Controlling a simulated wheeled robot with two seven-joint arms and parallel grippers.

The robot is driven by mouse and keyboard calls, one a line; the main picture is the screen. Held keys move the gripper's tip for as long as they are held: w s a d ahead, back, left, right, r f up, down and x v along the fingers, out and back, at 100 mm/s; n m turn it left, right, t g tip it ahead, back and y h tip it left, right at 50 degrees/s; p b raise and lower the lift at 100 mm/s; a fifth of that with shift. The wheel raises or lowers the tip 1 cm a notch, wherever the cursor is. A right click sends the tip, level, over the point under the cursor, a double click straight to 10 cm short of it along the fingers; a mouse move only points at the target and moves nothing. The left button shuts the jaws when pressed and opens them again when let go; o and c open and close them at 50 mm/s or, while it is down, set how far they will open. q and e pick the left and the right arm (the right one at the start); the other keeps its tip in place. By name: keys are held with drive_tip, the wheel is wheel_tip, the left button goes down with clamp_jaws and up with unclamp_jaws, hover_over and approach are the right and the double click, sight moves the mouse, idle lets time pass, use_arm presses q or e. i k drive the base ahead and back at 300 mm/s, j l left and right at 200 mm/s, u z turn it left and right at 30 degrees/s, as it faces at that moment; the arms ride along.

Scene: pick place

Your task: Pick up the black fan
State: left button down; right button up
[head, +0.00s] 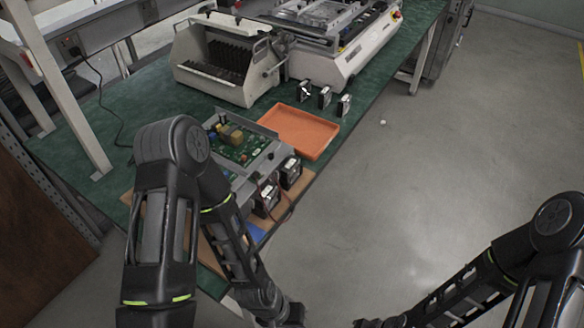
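Three small black fans stand in a row on the green table behind the orange tray: a left one (304,91), a middle one (324,97) and a right one (344,106). They stand upright and apart. Two more black fan-like units, a front one (266,199) and a back one (290,173), sit at the right side of the grey circuit-board unit, with wires by them. Neither arm touches a fan.
An orange tray (299,131) lies empty between the fans and the open circuit-board unit (238,146). A white machine (222,60) and a larger one (350,50) stand at the back. The table's right edge runs close to the fans.

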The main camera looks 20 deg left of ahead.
sight(285, 172)
drive_tip(key=u, duration=0.8)
drive_tip(key=i+l+u, duration=0.2)
drive_tip(key=l+u, duration=0.3)
drive_tip(key=i+l+u, duration=0.1)
drive_tip(key=l+u, duration=0.85)
drive_tip(key=l, duration=0.65)
drive_tip(key=k+l+u, duration=0.15)
drive_tip(key=l, duration=1.1)
drive_tip(key=k+j+z, duration=0.15)
drive_tip(key=z, duration=0.25)
drive_tip(key=k+j+z, duration=0.15)
drive_tip(key=z, duration=0.25)
drive_tip(key=k+j+z, duration=0.1)
drive_tip(key=z, duration=0.25)
drive_tip(key=k, duration=0.05)
